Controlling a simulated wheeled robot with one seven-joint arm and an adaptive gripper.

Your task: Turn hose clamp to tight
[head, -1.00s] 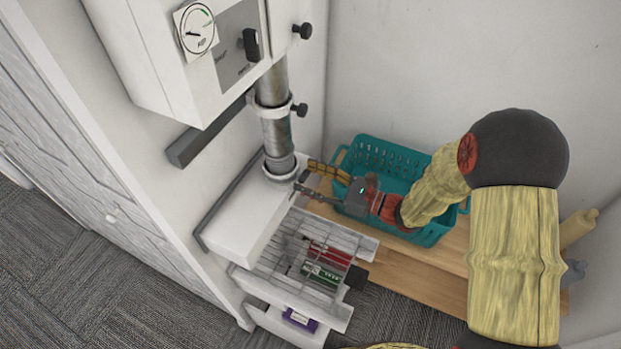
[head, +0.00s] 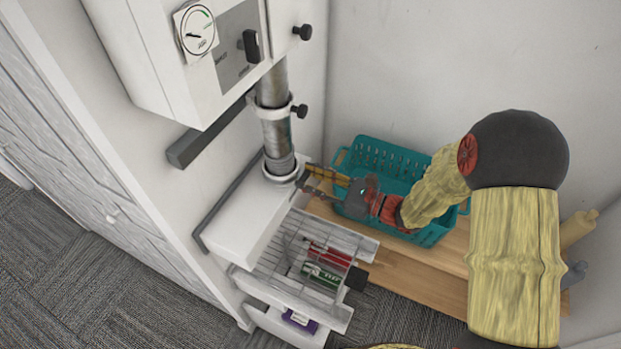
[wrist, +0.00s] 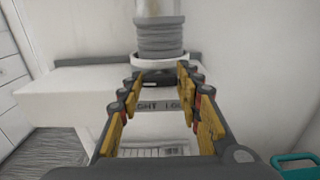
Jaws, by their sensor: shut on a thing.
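The hose clamp is a white collar (head: 281,170) around the foot of the ribbed grey pipe (head: 276,128), above the white ledge. It also shows in the wrist view (wrist: 135,62). Its dark knob (wrist: 158,79) sits between the fingertips of my gripper (wrist: 160,73), which is shut on it. In the head view my gripper (head: 309,176) reaches the clamp from the right and its fingers hide the knob. Lettering below the knob is partly covered; "GHT LO" is readable. I cannot tell the knob's exact angle.
A teal basket (head: 362,149) stands on a wooden bench (head: 422,268) behind and under my arm. Below the ledge is an open wire drawer (head: 345,255) with red and green items. A white box with a gauge (head: 196,31) hangs above. Another clamp knob (head: 300,110) is higher on the pipe.

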